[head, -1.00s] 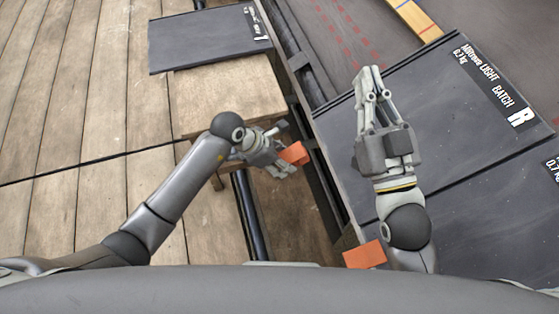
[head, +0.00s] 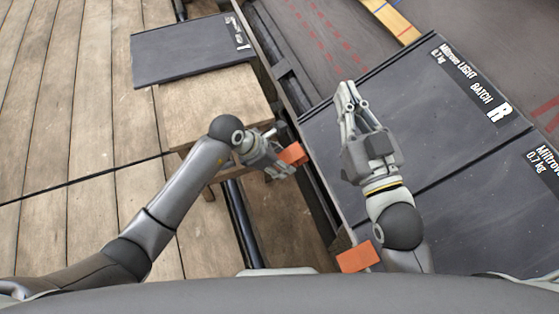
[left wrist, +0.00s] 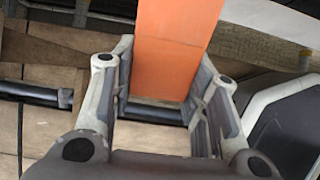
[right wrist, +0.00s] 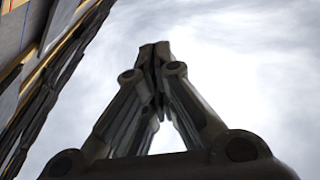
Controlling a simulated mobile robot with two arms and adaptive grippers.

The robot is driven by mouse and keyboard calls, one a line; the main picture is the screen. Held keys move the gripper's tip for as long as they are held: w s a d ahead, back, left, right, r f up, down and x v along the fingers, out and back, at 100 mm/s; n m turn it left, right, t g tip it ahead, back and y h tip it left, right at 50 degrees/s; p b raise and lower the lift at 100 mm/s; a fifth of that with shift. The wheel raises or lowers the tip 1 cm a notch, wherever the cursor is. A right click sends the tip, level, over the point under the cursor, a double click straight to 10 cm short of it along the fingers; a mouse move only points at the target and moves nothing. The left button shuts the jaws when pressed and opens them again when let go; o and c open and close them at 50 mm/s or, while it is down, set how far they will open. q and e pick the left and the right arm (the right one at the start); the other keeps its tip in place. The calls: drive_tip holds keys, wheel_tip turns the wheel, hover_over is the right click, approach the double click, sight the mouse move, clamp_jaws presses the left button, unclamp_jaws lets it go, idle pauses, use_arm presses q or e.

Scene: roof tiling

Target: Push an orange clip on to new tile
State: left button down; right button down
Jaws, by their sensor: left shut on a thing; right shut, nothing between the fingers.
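My left gripper (head: 280,160) is shut on an orange clip (head: 293,153), held beside the left edge of the tiled roof. In the left wrist view the clip (left wrist: 172,45) stands between the two fingers. My right gripper (head: 346,92) is shut and empty above a dark tile marked R (head: 420,110); its fingertips meet in the right wrist view (right wrist: 154,48). A second orange clip (head: 358,257) sits at the lower left edge of the tiles, beside my right arm. A further dark tile (head: 480,210) lies nearer me, partly hidden by my right arm.
A loose dark tile (head: 190,50) lies at the upper left by a wooden bench (head: 215,105). A dark gap with beams and a pipe (head: 243,225) runs between the plank floor (head: 60,130) and the roof. A wooden batten (head: 392,20) lies at the top.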

drive_tip(key=shift+f, duration=0.1)
idle(0.3)
drive_tip(key=shift+w+f+g, duration=0.1)
drive_tip(key=shift+f+g, duration=0.2)
drive_tip(key=shift+f, duration=0.25)
idle(0.5)
drive_tip(key=shift+d+f+g, duration=0.1)
drive_tip(key=shift+f+g, duration=0.2)
drive_tip(key=shift+f, duration=0.15)
use_arm(q)
drive_tip(key=shift+w+d+r+p, duration=0.15)
drive_tip(key=shift+d+r+p, duration=0.1)
drive_tip(key=shift+d+p, duration=0.1)
use_arm(e)
drive_tip(key=shift+f, duration=0.25)
use_arm(q)
drive_tip(key=shift+w+d+r, duration=0.15)
drive_tip(key=shift+d+r, duration=0.15)
drive_tip(key=shift+d, duration=0.2)
use_arm(e)
drive_tip(key=shift+d+f+g+h, duration=0.15)
drive_tip(key=shift+f+g+h, duration=0.3)
drive_tip(key=shift+f, duration=0.2)
drive_tip(key=shift+f, duration=0.2)
use_arm(q)
drive_tip(key=shift+w+d+r, duration=0.1)
drive_tip(key=shift+d+r, duration=0.1)
drive_tip(key=shift+d, duration=0.05)
use_arm(e)
drive_tip(key=shift+g, duration=0.25)
